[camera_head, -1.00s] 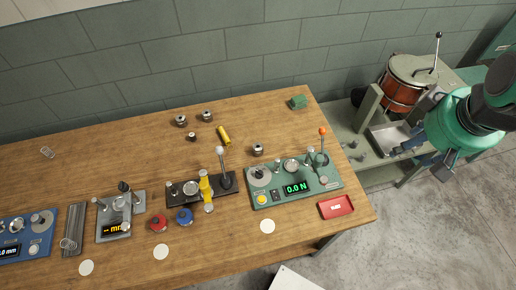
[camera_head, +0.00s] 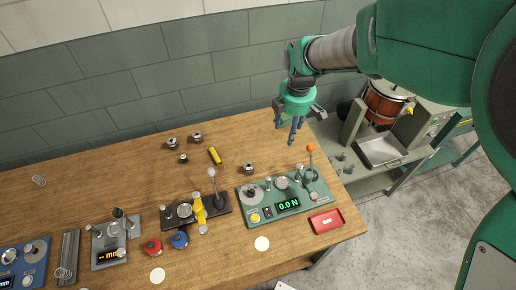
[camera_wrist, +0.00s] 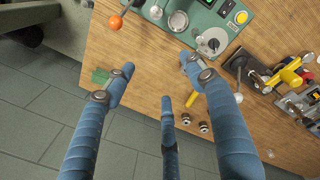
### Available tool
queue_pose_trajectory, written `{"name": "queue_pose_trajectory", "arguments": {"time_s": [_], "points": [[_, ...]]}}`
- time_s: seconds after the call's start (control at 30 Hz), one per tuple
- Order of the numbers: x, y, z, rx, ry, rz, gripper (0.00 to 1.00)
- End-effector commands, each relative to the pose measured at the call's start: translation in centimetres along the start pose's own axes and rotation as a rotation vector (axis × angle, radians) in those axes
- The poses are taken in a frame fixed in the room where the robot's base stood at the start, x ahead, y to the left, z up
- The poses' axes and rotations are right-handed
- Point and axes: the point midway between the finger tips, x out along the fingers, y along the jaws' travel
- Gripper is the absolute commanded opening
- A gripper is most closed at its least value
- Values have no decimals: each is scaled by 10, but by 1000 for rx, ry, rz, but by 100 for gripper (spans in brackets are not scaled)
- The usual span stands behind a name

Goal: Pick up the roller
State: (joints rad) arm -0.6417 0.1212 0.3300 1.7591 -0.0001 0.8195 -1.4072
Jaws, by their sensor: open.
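Several small grooved metal pieces look like rollers; I cannot tell which one the task means. Two larger ones, a left one (camera_head: 172,143) and a right one (camera_head: 197,137), and a smaller one (camera_head: 183,159) stand at the back of the table. Another metal piece (camera_head: 248,168) stands behind the green force gauge. In the wrist view two such pieces (camera_wrist: 204,127) show right of the middle finger. My gripper (camera_head: 293,138) is open and empty above the table's back right corner. Its spread blue fingers (camera_wrist: 160,78) show in the wrist view.
A yellow rod (camera_head: 215,156) lies by the metal pieces. The green gauge (camera_head: 268,211) has an upright orange-knobbed lever (camera_head: 310,149). A black device (camera_head: 176,222) has a tall lever. A red tray (camera_head: 326,222) lies at the right edge. The table's back left is mostly clear.

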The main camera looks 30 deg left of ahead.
Motion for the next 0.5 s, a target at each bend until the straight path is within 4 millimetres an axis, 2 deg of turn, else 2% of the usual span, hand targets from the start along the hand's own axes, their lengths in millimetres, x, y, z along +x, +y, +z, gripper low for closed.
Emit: {"name": "queue_pose_trajectory", "arguments": {"time_s": [0.03, 0.3, 0.5], "points": [[16, 5, -17, -65, 0, -17, 55], [90, 17, -96, -404, 7, -80, 55], [125, 16, -131, -557, 13, -106, 55]]}}
